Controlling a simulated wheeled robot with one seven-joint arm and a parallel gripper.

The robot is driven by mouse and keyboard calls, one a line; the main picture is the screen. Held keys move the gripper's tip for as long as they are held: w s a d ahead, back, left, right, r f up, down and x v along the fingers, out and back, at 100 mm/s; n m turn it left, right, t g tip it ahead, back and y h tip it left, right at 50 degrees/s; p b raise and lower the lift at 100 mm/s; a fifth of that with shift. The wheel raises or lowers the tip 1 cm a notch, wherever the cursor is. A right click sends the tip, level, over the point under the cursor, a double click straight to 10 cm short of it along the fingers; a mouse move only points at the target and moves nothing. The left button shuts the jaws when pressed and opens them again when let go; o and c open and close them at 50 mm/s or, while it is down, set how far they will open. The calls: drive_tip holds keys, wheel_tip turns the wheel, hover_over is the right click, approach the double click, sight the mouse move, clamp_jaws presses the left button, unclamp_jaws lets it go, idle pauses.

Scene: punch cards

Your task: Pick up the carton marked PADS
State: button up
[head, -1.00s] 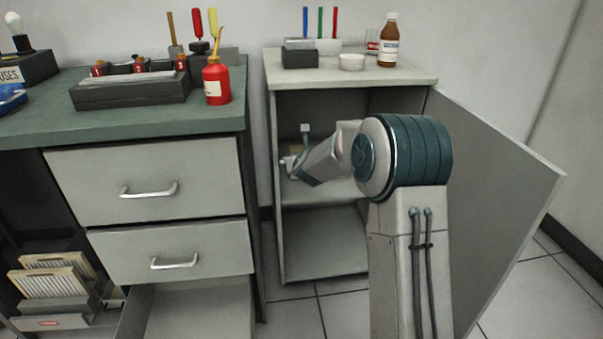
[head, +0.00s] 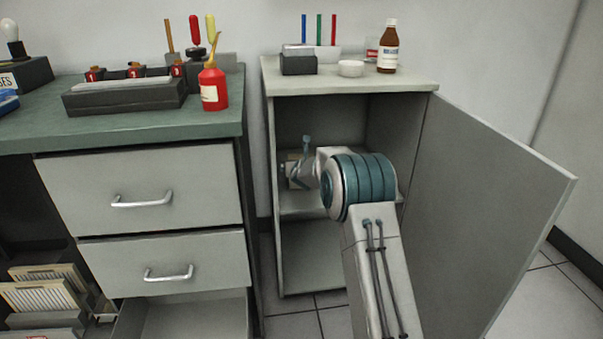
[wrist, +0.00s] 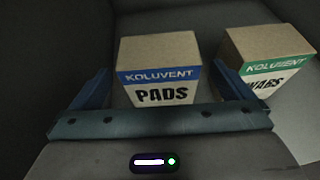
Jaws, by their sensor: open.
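The carton marked PADS (wrist: 158,72) shows in the wrist view. It has a plain tan top and a blue KOLUVENT band above a white face. My gripper (wrist: 159,70) is open, with one blue finger at each side of this carton. The right finger is between it and a second carton. I cannot tell whether the fingers touch it. In the head view my gripper (head: 293,170) is inside the open cabinet (head: 271,190), at the upper compartment. There my arm hides most of the shelf, and I cannot make out the PADS carton clearly.
A green-banded KOLUVENT carton (wrist: 268,62), its word partly hidden, stands close on the right. The cabinet door (head: 490,200) is swung open to the right. A drawer unit (head: 150,190) stands left of the cabinet. A brown bottle (head: 388,47) stands on the cabinet top.

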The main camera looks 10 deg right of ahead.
drive_tip(key=x, duration=0.2)
drive_tip(key=b+x, duration=0.1)
drive_tip(key=x, duration=0.1)
drive_tip(key=shift+s+a+f, duration=0.1)
drive_tip(key=shift+s+f, duration=0.1)
drive_tip(key=shift+f, duration=0.1)
drive_tip(key=shift+w+f, duration=0.2)
drive_tip(key=shift+w, duration=0.4)
drive_tip(key=c, duration=1)
